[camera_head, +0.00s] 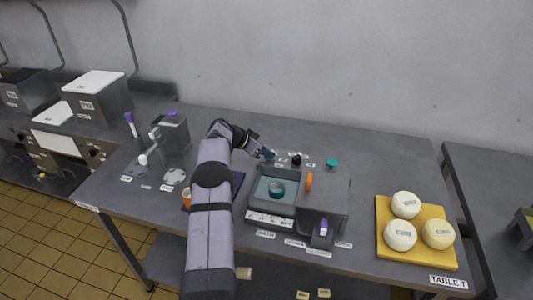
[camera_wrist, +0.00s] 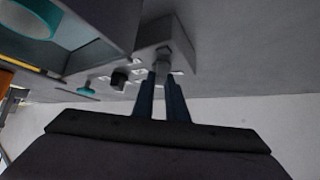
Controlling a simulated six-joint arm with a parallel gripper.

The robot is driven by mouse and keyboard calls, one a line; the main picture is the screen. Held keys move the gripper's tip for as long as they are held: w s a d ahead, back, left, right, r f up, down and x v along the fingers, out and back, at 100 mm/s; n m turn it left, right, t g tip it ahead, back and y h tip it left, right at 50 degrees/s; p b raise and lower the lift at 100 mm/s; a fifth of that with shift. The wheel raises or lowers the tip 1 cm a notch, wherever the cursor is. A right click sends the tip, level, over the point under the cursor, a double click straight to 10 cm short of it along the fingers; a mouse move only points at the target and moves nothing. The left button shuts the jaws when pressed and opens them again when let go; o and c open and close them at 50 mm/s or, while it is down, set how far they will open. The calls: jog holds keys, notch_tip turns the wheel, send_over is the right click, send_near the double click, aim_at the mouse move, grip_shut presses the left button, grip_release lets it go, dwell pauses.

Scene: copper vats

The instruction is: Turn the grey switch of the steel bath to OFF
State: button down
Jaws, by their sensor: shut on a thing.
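The steel bath (camera_head: 336,201) stands on the table, with an open basin holding a teal ring-shaped thing (camera_head: 277,189). My gripper (camera_head: 268,154) reaches behind the basin's back left corner. In the wrist view my gripper (camera_wrist: 163,80) has its two blue fingers shut on the grey switch (camera_wrist: 168,62), which sticks out of a small grey box (camera_wrist: 165,36) beside the bath. In the head view the switch is hidden by my gripper. Small labels lie around it, too blurred to read, so I cannot tell which setting it points to.
A black knob (camera_head: 296,159) and a teal knob (camera_head: 332,163) stand close to the right of my gripper. An orange handle (camera_head: 309,181) rises from the bath. A yellow board (camera_head: 418,259) with three round pale things lies at right. The table's back right is clear.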

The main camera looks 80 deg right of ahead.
jog(key=shift+s+f+n+t+h+b, duration=0.15)
jog(key=shift+n+t+h+b, duration=0.35)
jog(key=shift+b, duration=1.2)
jog(key=shift+n+b, duration=0.6)
jog(key=shift+b, duration=0.4)
jog(key=shift+s+a+n+t+b, duration=0.1)
jog(key=shift+s+n+t+b, duration=0.1)
jog(key=shift+n+t+b, duration=0.75)
jog(key=shift+r+n+t+h+p, duration=0.4)
jog(key=shift+n+t+p, duration=0.25)
jog(key=shift+n+p, duration=0.35)
jog(key=shift+n+t+p, duration=0.25)
jog(key=shift+t+p, duration=0.05)
jog(key=shift+p, duration=0.3)
jog(key=shift+f+n+t+p, duration=0.2)
jog(key=shift+n+t+p, duration=0.15)
jog(key=shift+p, duration=0.2)
jog(key=c, duration=1.8)
grip_release()
jog(key=shift+o, duration=0.2)
jog(key=shift+a, duration=0.1)
